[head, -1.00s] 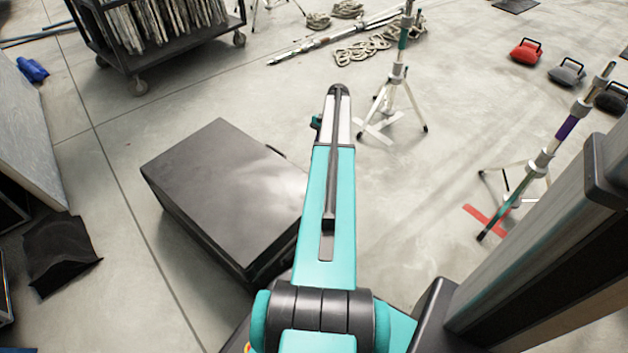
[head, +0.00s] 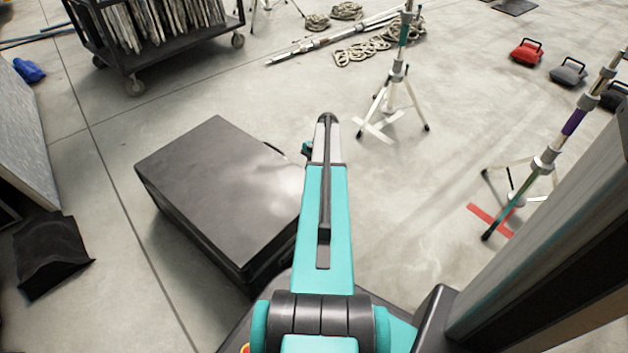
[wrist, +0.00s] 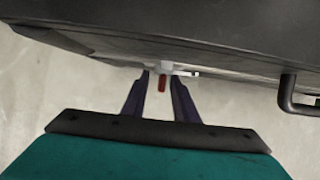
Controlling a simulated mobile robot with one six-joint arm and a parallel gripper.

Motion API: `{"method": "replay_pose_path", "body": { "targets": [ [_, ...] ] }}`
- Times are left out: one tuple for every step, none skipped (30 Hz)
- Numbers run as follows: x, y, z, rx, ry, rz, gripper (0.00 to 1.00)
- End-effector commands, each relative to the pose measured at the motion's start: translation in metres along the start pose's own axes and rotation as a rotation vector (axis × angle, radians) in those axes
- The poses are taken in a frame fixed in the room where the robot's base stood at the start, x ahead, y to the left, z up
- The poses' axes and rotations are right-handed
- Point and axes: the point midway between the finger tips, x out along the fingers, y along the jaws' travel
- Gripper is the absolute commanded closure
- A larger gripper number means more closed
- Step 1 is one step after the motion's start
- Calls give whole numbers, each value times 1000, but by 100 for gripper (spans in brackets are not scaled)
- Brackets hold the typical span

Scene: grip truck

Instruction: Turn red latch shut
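The red latch (wrist: 162,84) is a small red tab hanging from a pale metal fitting (wrist: 178,69) on the side of a black case (wrist: 100,38) in the wrist view. My gripper (wrist: 159,77) is open, with its two dark fingers on either side of the red latch. I see a gap beside the latch and cannot tell whether either finger touches it. In the head view the black case (head: 215,185) lies on the floor left of my arm. The latch and my fingertips are hidden there.
A black handle (wrist: 290,95) sticks out of the case to the right of the latch. In the head view, a light stand (head: 392,95) stands beyond my arm and another (head: 540,165) at right. A loaded cart (head: 140,45) is at the far left.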

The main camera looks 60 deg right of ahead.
Motion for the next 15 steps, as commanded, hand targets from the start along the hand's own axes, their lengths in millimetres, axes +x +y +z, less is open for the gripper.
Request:
{"method": "replay_pose_path", "body": {
  "targets": [
    [4,0,0,0,0,0,73],
    [4,0,0,0,0,0,73],
    [5,0,0,0,0,0,73],
    [6,0,0,0,0,0,73],
    [6,0,0,0,0,0,73],
    [6,0,0,0,0,0,73],
    [6,0,0,0,0,0,73],
    [6,0,0,-1,0,0,73],
    [6,0,0,-1,0,0,73],
    [6,0,0,-1,0,0,73],
    [6,-1,0,-1,0,0,73],
    [6,-1,0,-1,0,0,73],
    [6,-1,1,-1,0,0,78],
    [6,-1,1,-1,0,0,84],
    [6,-1,1,-1,0,0,90]
  ]
}}
